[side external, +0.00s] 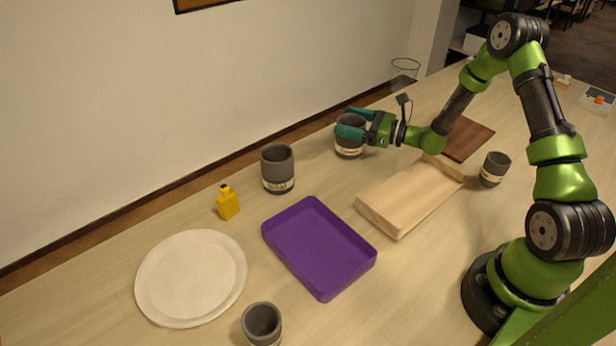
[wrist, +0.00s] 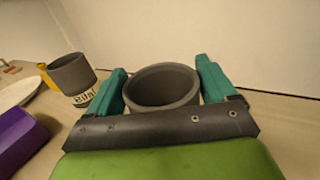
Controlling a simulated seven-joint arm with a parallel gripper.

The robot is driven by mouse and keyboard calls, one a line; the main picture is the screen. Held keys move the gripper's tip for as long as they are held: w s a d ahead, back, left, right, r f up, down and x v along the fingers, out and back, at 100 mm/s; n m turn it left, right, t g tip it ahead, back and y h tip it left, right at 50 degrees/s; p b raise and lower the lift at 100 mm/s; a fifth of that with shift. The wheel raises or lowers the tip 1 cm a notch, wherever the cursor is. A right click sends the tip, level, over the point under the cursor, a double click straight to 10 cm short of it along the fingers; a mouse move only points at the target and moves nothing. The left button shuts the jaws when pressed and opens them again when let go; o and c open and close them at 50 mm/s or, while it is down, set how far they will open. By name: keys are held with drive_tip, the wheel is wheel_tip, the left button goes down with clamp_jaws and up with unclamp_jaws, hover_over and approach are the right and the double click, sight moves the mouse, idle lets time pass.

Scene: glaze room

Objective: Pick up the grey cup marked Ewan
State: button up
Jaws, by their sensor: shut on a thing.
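My gripper (side external: 354,122) is shut on a grey cup (side external: 349,143) at the back of the table, with one teal finger on each side of it. The cup is upright with a pale label band near its base. The label's writing is too small to read in the side view. In the wrist view the cup (wrist: 162,88) shows its open, empty-looking mouth between the fingers, and its label is hidden. I cannot tell whether its base touches the table. Another grey cup (side external: 278,168), marked Bilal, stands to the left; it also shows in the wrist view (wrist: 72,76).
A small grey cup (side external: 494,168) stands at right, another (side external: 262,322) at the front. The wall runs close behind the held cup.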

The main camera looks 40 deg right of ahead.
drive_tip(key=shift+c, duration=0.6)
drive_tip(key=shift+r, duration=0.15)
